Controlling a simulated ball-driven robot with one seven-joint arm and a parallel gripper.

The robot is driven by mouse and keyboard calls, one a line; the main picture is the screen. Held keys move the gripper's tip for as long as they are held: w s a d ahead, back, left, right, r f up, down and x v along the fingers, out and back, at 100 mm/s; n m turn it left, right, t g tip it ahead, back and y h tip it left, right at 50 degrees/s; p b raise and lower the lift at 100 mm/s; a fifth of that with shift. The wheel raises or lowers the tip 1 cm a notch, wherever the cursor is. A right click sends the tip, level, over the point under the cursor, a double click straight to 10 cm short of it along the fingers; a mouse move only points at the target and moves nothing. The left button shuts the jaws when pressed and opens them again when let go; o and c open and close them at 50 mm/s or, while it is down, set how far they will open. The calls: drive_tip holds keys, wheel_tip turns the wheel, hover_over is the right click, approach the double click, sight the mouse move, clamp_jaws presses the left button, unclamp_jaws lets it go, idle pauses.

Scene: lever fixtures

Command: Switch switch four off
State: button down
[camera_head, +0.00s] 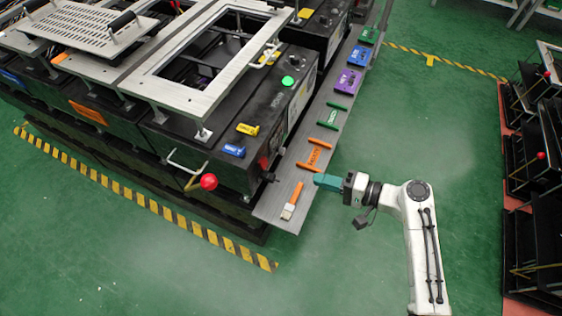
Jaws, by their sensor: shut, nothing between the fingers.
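My gripper (320,181) has teal fingers and is shut and empty. It hangs at the outer edge of the grey ledge (268,208), between an orange handle-like piece (307,166) and an orange and white piece (292,203). I cannot tell whether it touches anything. Several coloured pieces line the ledge: a green one (337,106), a purple one (348,81) and a blue one (358,56) farther back. A lever with a red ball (208,181) sticks out from the black machine's front corner. Their labels are too small to read, so I cannot tell which is switch four.
Striped tape (140,198) marks the floor. Black racks (535,200) stand at right. Green floor between is clear.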

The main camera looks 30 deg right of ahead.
sight(266, 165)
drive_tip(key=shift+w, duration=0.1)
drive_tip(key=p+x, duration=0.1)
drive_tip(key=x, duration=1.3)
